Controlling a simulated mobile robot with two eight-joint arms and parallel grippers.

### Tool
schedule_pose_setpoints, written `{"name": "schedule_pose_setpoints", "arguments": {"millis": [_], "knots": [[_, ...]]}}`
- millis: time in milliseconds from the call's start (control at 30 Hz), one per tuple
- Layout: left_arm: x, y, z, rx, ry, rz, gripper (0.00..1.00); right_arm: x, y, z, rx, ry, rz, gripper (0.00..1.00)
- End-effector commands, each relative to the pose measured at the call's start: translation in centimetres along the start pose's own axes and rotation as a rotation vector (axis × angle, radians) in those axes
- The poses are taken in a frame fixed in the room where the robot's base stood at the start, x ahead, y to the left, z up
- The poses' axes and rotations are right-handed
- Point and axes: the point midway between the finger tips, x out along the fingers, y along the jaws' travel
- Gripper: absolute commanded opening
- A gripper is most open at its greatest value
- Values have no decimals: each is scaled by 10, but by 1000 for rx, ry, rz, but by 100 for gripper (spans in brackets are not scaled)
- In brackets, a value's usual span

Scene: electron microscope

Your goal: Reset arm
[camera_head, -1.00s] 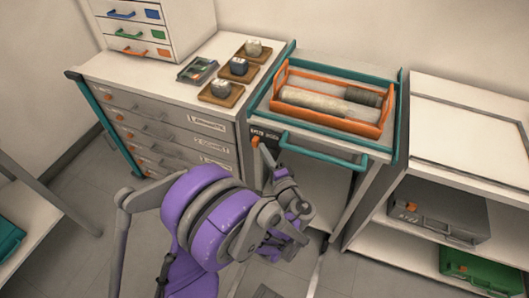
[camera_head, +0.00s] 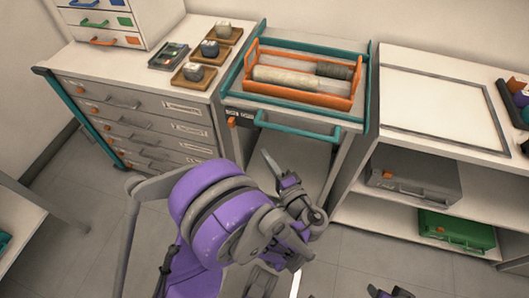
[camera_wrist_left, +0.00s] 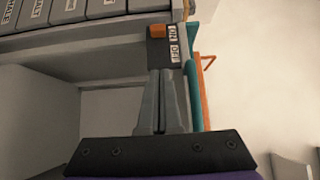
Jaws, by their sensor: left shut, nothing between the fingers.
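My left gripper (camera_head: 267,158) is in front of the cart with the teal handle, its grey fingers pointing up toward the cart. In the left wrist view, the fingers (camera_wrist_left: 160,78) are together with nothing between them. They point at a dark switch box with an orange switch (camera_wrist_left: 158,31) and white labels. That box also shows on the cart's front left corner in the head view (camera_head: 239,117). Contact with it cannot be told.
An orange tray (camera_head: 297,95) holding rolled items sits on the cart, behind a teal handle (camera_head: 297,130). Left is a drawer cabinet (camera_head: 130,110) with small wooden trays on top. Right is a shelf with a grey case (camera_head: 415,175) and a green case (camera_head: 455,230).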

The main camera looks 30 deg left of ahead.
Motion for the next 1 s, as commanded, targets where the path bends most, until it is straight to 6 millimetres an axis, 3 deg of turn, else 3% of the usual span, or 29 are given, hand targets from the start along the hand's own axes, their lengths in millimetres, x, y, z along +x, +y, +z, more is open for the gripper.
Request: {"name": "schedule_pose_setpoints", "arguments": {"millis": [433,567,767,867,1000], "knots": [[1,0,0,0,0,4,0,0,0,0,0,0,0,52],[7,3,9,-3,-14,78,0,0,0,0,0,0,0,52],[13,21,50,-53,-65,409,0,0,0,0,0,0,0,52],[2,31,72,-110,-87,600,0,0,0,0,0,0,0,52],[-28,42,98,-226,-109,855,0,0,0,0,0,0,0,52]]}}
